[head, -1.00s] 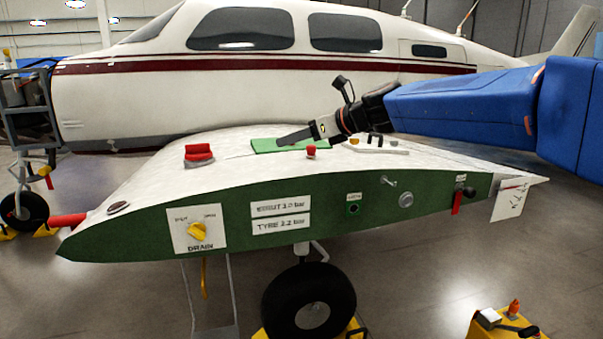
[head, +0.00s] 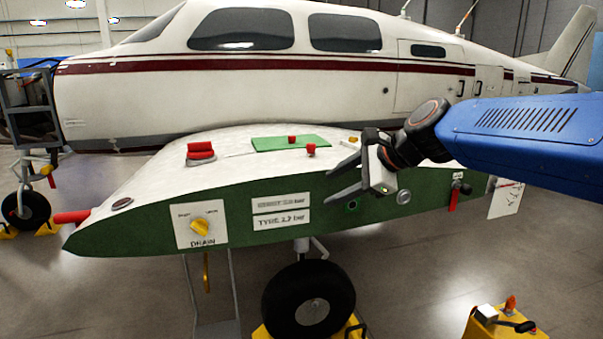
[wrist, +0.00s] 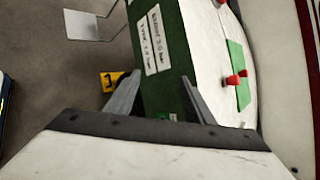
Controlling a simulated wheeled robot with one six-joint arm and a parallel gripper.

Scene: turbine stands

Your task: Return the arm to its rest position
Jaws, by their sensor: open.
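My gripper (head: 343,178) is open and empty in the head view, in front of the right part of the wing's green end face (head: 130,234). Its two fingers point left and stand apart. My blue arm (head: 520,125) reaches in from the right. In the wrist view the open fingers of my gripper (wrist: 157,98) show at the bottom, with the wing's green end (wrist: 165,95) beyond them. The gripper hides part of the wing's end face and top.
A green mat (head: 265,144) with a red-topped piece (head: 292,139) lies on the wing, near another red knob (head: 311,150) and a red block (head: 200,151). A yellow drain knob (head: 199,227) is on the end face. A yellow floor unit (head: 490,325) stands at lower right.

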